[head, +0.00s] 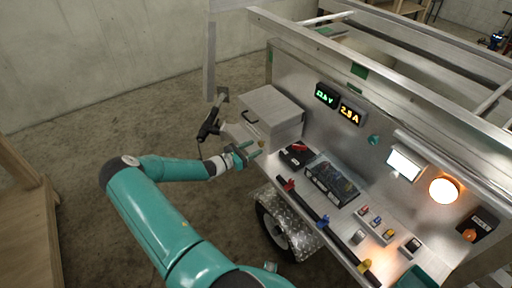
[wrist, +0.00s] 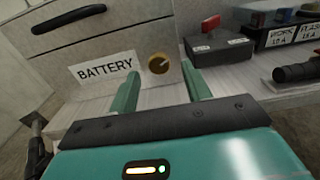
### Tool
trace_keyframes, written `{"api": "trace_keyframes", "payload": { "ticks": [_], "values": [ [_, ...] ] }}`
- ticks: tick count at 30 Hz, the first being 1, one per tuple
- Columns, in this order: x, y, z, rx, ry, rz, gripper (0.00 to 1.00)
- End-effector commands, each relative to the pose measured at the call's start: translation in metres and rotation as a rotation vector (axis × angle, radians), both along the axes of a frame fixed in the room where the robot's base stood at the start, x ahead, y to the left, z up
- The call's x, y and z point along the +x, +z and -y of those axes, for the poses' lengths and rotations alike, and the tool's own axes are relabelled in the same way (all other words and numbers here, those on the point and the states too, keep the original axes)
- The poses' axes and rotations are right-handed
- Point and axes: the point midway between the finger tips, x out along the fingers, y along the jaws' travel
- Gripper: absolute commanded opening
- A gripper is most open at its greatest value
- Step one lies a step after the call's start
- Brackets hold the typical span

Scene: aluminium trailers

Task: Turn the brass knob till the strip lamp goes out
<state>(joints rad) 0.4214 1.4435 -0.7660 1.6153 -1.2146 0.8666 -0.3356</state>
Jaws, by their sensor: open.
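The brass knob (wrist: 158,63) is on the pale front face beside the BATTERY label (wrist: 104,70) in the wrist view. It shows small and partly hidden by my fingers in the head view. My gripper (head: 252,150) is open and empty. In the wrist view its two teal fingers (wrist: 160,74) point toward the knob, one on each side in the picture; I see no contact. In the head view a long pale strip (head: 450,160) runs along the trailer wall, above a bright white rectangular lamp (head: 403,165) and a glowing orange round lamp (head: 445,190).
A grey drawer box (head: 270,112) with a black handle stands behind my gripper. A red-switch box (head: 296,155) and a fuse box (head: 331,183) sit to the right on the trailer shelf. Green and yellow readouts (head: 338,103) are on the wall.

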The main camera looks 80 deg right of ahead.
Motion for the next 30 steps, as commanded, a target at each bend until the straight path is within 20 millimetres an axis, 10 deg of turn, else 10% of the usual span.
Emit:
{"api": "trace_keyframes", "payload": {
  "ticks": [14, 21, 30],
  "values": [
    [-0.014, 0.000, 0.017, -0.001, 0.001, 0.001, 0.48],
    [-0.014, 0.000, 0.017, -0.001, 0.001, 0.001, 0.05],
    [-0.014, 0.000, 0.017, -0.078, 0.001, 0.086, 0.04]
  ]
}}
